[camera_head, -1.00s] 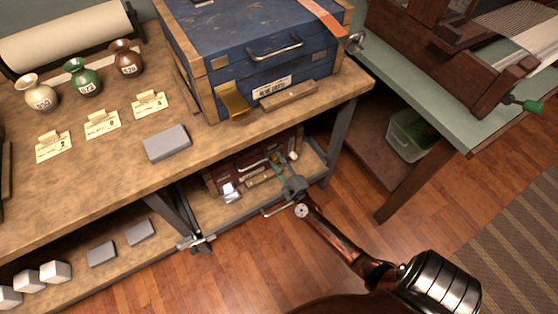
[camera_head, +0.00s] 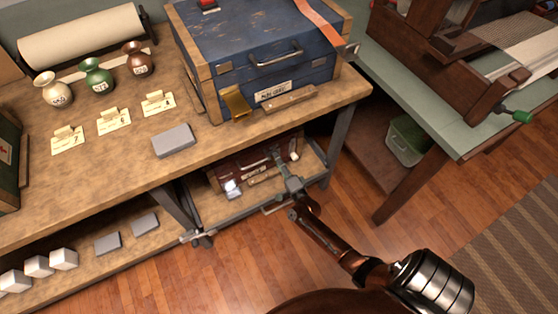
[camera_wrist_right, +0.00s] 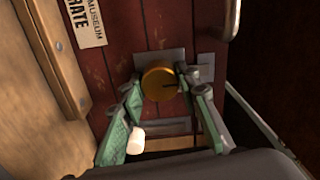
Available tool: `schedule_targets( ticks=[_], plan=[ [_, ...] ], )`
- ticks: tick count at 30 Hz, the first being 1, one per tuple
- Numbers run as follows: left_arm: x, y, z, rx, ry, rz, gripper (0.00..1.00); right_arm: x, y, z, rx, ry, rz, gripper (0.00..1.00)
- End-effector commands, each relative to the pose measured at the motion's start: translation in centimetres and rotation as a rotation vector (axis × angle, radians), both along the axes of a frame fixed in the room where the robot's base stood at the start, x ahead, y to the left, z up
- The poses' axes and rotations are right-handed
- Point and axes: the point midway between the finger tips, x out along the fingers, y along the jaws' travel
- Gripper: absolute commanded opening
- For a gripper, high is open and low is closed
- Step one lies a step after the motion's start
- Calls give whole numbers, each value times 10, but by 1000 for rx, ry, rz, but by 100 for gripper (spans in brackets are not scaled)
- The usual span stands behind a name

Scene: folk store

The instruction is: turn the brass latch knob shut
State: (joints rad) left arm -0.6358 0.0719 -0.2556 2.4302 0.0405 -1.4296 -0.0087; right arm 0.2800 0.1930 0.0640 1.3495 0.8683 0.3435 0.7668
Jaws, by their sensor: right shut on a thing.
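The brass latch knob (camera_wrist_right: 158,84) is round, with a dark line from its middle toward the right. It sits on a grey plate on the dark red crate (camera_wrist_right: 115,55). My right gripper (camera_wrist_right: 164,92) is shut on the knob, one green-padded finger on each side. In the head view my right gripper (camera_head: 279,156) reaches to the front of the red crate (camera_head: 225,174) on the low shelf under the bench; the knob is hidden there. My left gripper is in neither view.
The wooden bench (camera_head: 120,165) overhangs the crate and carries a blue chest (camera_head: 245,45). A bench leg (camera_head: 338,140) stands just right of my right gripper. In the wrist view a metal handle (camera_wrist_right: 231,20) is above right of the knob. Floor in front is free.

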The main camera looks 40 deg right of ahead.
Motion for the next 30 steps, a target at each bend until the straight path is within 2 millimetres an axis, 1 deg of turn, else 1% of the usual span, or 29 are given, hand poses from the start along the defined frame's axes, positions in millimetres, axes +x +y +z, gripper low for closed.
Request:
schedule_targets(
  ticks=[16,17,24,30],
  plan=[
    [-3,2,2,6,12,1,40,0,1,-1,-25,7,1,6],
    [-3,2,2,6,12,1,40,0,1,-1,-25,7,1,30],
    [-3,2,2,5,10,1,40,0,0,0,-24,7,0,47],
    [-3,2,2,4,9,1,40,0,0,0,-24,6,0,47]
  ],
)
